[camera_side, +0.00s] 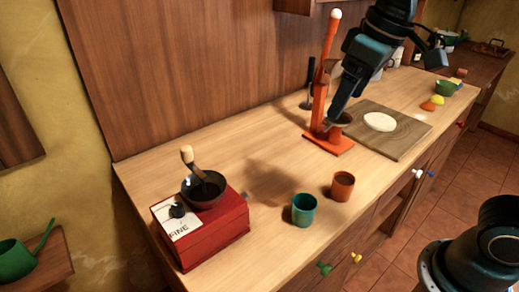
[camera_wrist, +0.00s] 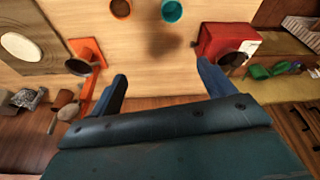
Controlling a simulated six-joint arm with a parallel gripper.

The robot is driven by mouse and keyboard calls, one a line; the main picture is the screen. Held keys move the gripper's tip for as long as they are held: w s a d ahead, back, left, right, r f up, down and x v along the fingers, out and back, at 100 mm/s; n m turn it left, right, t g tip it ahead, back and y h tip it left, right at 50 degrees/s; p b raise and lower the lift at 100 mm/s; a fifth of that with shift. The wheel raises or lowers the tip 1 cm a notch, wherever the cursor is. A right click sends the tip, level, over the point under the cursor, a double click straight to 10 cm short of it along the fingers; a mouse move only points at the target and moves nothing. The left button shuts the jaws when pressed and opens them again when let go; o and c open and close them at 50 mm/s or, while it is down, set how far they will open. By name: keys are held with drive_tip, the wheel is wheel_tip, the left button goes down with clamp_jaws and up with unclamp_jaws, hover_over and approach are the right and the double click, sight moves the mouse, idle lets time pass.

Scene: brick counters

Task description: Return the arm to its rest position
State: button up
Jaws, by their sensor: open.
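My gripper (camera_side: 388,84) hangs in the air over the counter (camera_side: 240,150). Its two fingers stand wide apart with nothing between them, as the wrist view also shows (camera_wrist: 162,82). In the side view one finger passes in front of the orange press (camera_side: 328,140) and hides part of it. In the wrist view the press (camera_wrist: 86,50) lies left of the fingers and the red grinder (camera_wrist: 222,40) lies to their right. I cannot tell the exact height above the counter.
A teal cup (camera_side: 304,210) and an orange cup (camera_side: 342,186) stand near the front edge. The grinder (camera_side: 218,234) stands front left. A wooden board (camera_side: 405,138) bears a pale round piece (camera_side: 380,122). The counter between grinder and press is clear.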

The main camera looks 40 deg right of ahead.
drive_tip(key=s+d+f+m+t, duration=0.1)
drive_tip(key=s+d+f, duration=0.1)
drive_tip(key=s, duration=0.4)
drive_tip(key=s+d+f+m+t, duration=0.1)
drive_tip(key=s+d+f, duration=0.2)
drive_tip(key=s, duration=0.3)
drive_tip(key=shift+d+f+h, duration=0.25)
drive_tip(key=shift+d+h, duration=0.15)
drive_tip(key=shift+d, duration=0.15)
